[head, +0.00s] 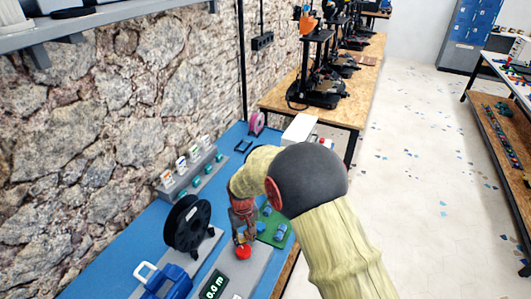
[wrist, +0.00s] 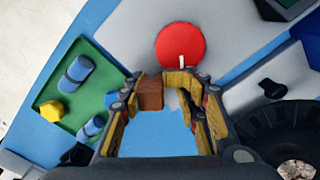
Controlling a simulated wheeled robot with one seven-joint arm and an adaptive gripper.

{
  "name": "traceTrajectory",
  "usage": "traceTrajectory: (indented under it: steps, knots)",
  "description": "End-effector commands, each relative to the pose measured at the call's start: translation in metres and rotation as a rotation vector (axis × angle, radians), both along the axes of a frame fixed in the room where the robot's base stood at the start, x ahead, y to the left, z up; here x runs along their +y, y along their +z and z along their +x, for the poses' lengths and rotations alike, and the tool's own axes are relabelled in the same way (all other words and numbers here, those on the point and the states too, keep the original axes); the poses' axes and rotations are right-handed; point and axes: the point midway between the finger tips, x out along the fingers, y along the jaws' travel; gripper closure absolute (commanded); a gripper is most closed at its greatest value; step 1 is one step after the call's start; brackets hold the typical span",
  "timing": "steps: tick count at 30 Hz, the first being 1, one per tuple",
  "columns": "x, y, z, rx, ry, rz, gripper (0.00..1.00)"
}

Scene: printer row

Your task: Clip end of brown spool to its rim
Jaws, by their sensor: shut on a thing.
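My gripper (head: 241,215) points down over the bench; in the wrist view (wrist: 164,92) its jaws hold a small brown block-like piece (wrist: 149,92) near the tips, by the left finger. Whether this piece belongs to a spool I cannot tell. A large dark spool (head: 187,223) stands upright on a grey base to the left of my gripper in the head view. Part of its dark ribbed rim (wrist: 282,128) shows at the lower right of the wrist view. It looks black, and no brown winding or loose end is visible on it.
A red round knob (head: 243,251) (wrist: 180,46) lies just beyond the fingertips. A green mat (head: 262,235) carries blue cylinders. A display (head: 214,286), a blue tool (head: 168,284), a grey rack (head: 191,178) and a pink spool (head: 257,123) share the blue bench.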

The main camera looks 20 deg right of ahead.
Motion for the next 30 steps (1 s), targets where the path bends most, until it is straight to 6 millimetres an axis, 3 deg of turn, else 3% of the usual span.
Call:
traceTrajectory:
  steps: [1,14,25,30]
  knots:
    - [-0.002,-0.009,-0.007,0.016,0.002,-0.003,0.87]
    - [-0.002,-0.005,-0.009,0.023,0.003,-0.002,0.88]
    - [-0.001,0.045,-0.006,0.015,0.002,-0.002,0.88]
    - [-0.001,0.05,-0.005,0.011,0.002,-0.002,0.88]
